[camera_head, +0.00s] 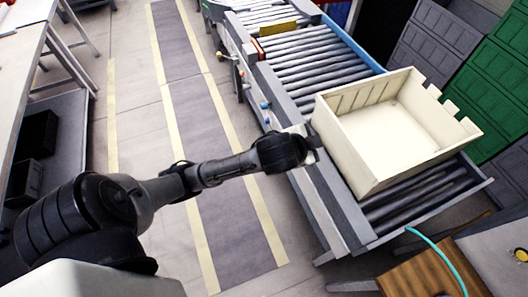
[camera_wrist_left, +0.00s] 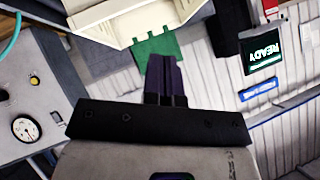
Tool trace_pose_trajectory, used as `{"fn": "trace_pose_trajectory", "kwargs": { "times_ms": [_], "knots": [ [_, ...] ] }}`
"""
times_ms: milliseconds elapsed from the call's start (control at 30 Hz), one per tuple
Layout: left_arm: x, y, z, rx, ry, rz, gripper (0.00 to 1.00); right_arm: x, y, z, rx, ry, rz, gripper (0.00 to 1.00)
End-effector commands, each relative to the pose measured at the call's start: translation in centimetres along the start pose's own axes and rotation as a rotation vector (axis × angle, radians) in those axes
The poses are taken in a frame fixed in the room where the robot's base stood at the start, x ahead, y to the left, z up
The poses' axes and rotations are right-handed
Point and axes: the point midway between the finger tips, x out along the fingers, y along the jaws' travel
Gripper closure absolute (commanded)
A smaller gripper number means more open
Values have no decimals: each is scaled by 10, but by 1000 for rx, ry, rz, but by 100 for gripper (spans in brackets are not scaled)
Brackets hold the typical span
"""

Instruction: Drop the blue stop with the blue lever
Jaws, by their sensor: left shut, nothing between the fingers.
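My left gripper (camera_head: 312,143) reaches in from the left and is at the left wall of the cream crate (camera_head: 337,138); I cannot tell whether it touches it. Its fingers (camera_wrist_left: 165,78) are shut and empty in the left wrist view. A small blue knob (camera_head: 265,105), apparently the blue lever, is on the conveyor's near side rail, up and left of my gripper. I cannot make out a blue stop; the crate may hide it. My right gripper is not in view.
The crate stands on the roller conveyor (camera_head: 305,70), also showing in the wrist view (camera_wrist_left: 112,22). A yellow plate (camera_head: 279,28) stands across the rollers farther back. A wooden stand (camera_head: 425,268) is at the lower right. The floor left of the conveyor is clear. A screen reads READY (camera_wrist_left: 264,62).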

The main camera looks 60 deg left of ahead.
Motion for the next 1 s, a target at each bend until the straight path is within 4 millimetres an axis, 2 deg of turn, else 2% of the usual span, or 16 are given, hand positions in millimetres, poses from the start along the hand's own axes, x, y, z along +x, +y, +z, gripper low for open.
{"fn": "trace_pose_trajectory", "kwargs": {
  "times_ms": [33, 233, 367, 467, 567, 600, 667, 700, 800, 900, 1000],
  "knots": [
    [21, 0, 8, 23, 3, -24, 100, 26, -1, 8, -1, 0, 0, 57],
    [74, -22, 18, 100, -35, -88, 100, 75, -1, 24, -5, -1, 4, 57],
    [111, -44, 34, 125, -101, -122, 100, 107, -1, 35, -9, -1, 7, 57],
    [141, -66, 56, 101, -181, -143, 100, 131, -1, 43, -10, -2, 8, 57],
    [174, -97, 94, 4, -309, -162, 100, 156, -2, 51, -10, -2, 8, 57],
    [185, -110, 113, -64, -374, -165, 100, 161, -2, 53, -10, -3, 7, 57],
    [197, -127, 144, -185, -480, -169, 100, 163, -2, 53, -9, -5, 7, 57],
    [203, -135, 167, -277, -558, -170, 100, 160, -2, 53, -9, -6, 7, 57],
    [215, -138, 217, -533, -728, -182, 100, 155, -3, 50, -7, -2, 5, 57],
    [223, -130, 246, -783, -844, -208, 100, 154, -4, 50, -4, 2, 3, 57],
    [224, -125, 260, -1010, -918, -253, 100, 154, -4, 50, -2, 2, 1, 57]
  ]
}}
